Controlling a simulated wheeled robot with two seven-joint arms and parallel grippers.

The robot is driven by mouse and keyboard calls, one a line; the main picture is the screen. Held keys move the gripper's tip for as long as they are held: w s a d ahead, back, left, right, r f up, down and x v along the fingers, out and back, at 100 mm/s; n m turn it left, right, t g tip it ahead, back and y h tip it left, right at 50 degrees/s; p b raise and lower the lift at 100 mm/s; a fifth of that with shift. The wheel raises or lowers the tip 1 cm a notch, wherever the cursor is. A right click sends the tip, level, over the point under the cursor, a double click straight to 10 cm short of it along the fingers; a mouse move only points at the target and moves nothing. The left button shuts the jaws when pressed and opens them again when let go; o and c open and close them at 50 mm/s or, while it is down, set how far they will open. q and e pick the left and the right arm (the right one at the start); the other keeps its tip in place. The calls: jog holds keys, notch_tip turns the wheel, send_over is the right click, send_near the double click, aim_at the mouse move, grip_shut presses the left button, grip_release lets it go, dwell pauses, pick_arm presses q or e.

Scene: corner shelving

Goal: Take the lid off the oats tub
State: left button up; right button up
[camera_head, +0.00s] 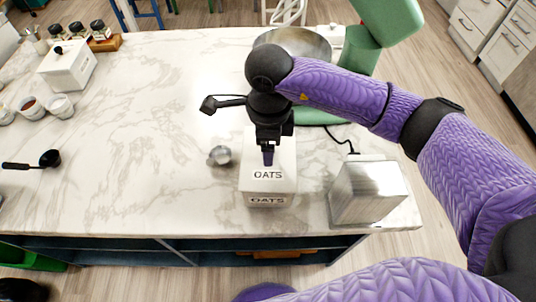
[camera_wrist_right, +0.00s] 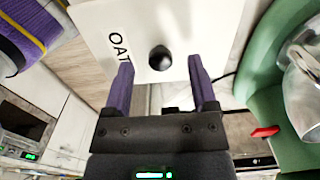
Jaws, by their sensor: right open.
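The white oats tub (camera_head: 267,200) stands on the marble counter near its front edge, marked OATS on its lid (camera_head: 277,176) and its front. In the right wrist view, the lid (camera_wrist_right: 205,30) carries a round black knob (camera_wrist_right: 160,57). My right gripper (camera_head: 268,158) hangs directly over the tub, pointing down. In the right wrist view, its two purple fingers (camera_wrist_right: 160,70) are apart, with the knob between them and a gap on both sides. In the head view the gripper hides the knob. My left gripper is not in view.
A brushed metal box (camera_head: 368,192) stands right of the tub, and a small metal cup (camera_head: 219,155) left of it. A green stand mixer (camera_head: 388,22) with a metal bowl (camera_head: 300,42) is behind. A black scoop (camera_head: 48,158) lies far left. The counter's left middle is clear.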

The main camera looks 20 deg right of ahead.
jog(key=shift+f, duration=0.8)
jog(key=shift+r, duration=0.1)
grip_shut()
